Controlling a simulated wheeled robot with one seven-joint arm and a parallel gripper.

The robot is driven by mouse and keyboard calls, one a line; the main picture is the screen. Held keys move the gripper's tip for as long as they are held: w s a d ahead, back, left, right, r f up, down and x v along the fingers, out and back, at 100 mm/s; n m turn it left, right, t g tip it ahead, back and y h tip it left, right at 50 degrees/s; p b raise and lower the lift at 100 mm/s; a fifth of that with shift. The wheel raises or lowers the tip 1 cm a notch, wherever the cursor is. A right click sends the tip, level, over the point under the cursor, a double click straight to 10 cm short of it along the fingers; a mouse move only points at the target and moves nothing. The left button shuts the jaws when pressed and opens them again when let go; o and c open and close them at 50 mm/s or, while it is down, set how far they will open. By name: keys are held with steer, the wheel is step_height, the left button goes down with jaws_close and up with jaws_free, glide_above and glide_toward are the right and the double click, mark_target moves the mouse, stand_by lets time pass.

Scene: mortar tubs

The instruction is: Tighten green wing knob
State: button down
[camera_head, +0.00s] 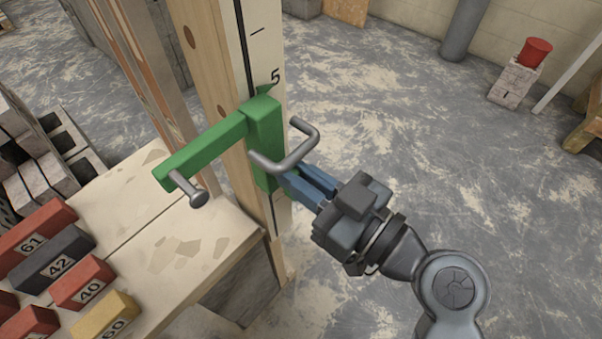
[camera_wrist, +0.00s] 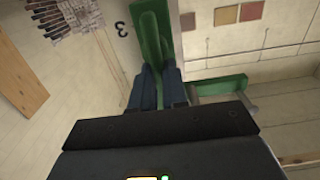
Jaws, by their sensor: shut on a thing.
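A green clamp bracket (camera_head: 262,128) sits on a wooden post (camera_head: 215,75), with an arm reaching left. It also shows in the wrist view (camera_wrist: 222,84). The green wing knob (camera_wrist: 151,42) stands upright in the wrist view, between my fingers. In the head view the knob is mostly hidden by my fingers and a grey handle. My gripper (camera_head: 290,179) has its blue fingers at the lower right side of the bracket. In the wrist view my gripper (camera_wrist: 158,78) is shut on the wing knob.
A grey U-shaped handle (camera_head: 290,160) juts from the bracket close above my fingers. A grey peg (camera_head: 189,192) hangs at the arm's left end. A workbench (camera_head: 175,245) with numbered blocks (camera_head: 85,282) stands at left.

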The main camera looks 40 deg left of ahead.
steer(key=shift+w, duration=0.1)
steer(key=m, duration=0.2)
steer(key=w+m, duration=0.1)
steer(key=m, duration=0.1)
steer(key=shift+f+m, duration=0.1)
steer(key=shift+m, duration=0.2)
steer(key=shift+w+d+f+m+p, duration=0.1)
steer(key=shift+w+f+m+p, duration=0.5)
steer(key=shift+m, duration=1.6)
steer(key=shift+s+a+f+m+p, duration=0.1)
steer(key=shift+f+m+p, duration=0.1)
steer(key=shift+m+p, duration=1.5)
steer(key=shift+w+d+f+m+p, duration=0.1)
steer(key=shift+w+f+m+p, duration=0.25)
steer(key=shift+m, duration=2.35)
steer(key=shift+f, duration=0.1)
steer(key=c, duration=1.1)
jaws_free()
steer(key=shift+s, duration=0.1)
steer(key=shift+c, duration=0.2)
